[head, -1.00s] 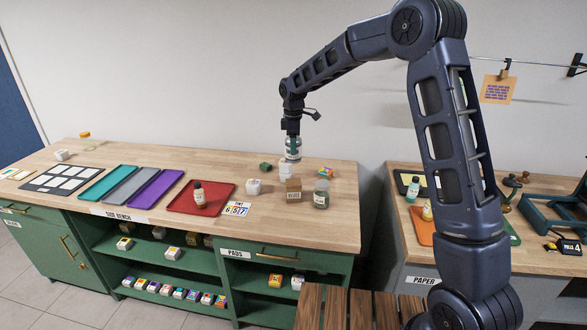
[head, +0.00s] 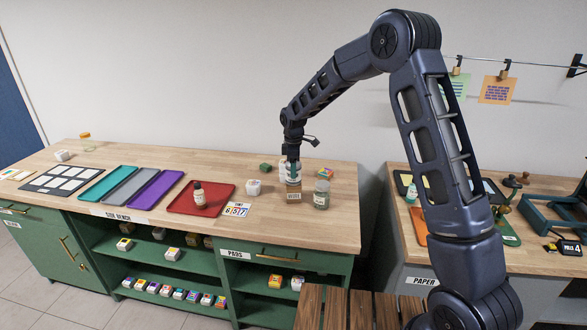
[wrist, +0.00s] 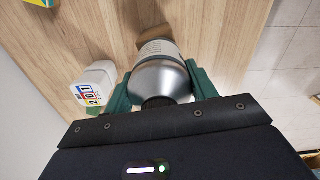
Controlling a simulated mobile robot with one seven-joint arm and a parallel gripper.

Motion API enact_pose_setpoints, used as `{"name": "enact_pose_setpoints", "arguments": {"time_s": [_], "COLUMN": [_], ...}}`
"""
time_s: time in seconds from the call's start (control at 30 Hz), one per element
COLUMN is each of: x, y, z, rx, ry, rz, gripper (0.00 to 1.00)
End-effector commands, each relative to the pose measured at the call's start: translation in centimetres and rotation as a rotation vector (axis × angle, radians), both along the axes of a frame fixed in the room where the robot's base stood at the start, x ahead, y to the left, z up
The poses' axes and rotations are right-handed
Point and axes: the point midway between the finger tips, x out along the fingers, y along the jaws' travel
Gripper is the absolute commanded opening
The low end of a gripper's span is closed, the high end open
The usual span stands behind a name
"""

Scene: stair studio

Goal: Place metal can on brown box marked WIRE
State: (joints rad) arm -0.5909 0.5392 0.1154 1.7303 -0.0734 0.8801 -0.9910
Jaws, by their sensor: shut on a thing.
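My gripper (head: 292,166) is shut on a silver metal can (wrist: 160,72), with one green finger on each side of it in the wrist view. In the head view the can (head: 292,179) is directly above a small brown box (head: 294,196) on the side bench. Whether the can touches the box top is too small to tell. The box carries a white label too small to read. In the wrist view part of the brown box (wrist: 153,33) shows past the can's far end; the rest is hidden.
A grey-green jar (head: 322,195) stands close to the box's right. A white container (wrist: 97,84) with a numbered label is left of my gripper in the wrist view. A white cube (head: 253,187) and a red tray (head: 186,206) with a bottle are farther left.

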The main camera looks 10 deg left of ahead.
Motion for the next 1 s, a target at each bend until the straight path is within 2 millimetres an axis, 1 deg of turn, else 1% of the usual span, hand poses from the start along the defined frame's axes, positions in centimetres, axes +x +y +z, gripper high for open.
{"name": "enact_pose_setpoints", "arguments": {"time_s": [0.2,0.23,0.3,0.33,0.6,0.73,0.87,1.0], "x": [0.0,0.0,0.0,0.0,0.0,0.0,0.0,0.1], "y": [0.0,0.0,0.0,0.0,0.0,0.0,0.0,0.0], "z": [-0.3,-0.3,-0.3,-0.3,-0.2,0.4,2.2,4.9], "rx": [0.000,0.000,0.000,0.000,0.000,0.000,0.001,0.001], "ry": [0.000,0.000,0.000,0.000,0.000,0.000,-0.002,-0.002], "rz": [0.000,0.000,0.000,0.000,0.000,0.000,0.000,0.000], "gripper": [0.24,0.60,0.74,0.78,0.78,0.78,0.78,0.78]}}
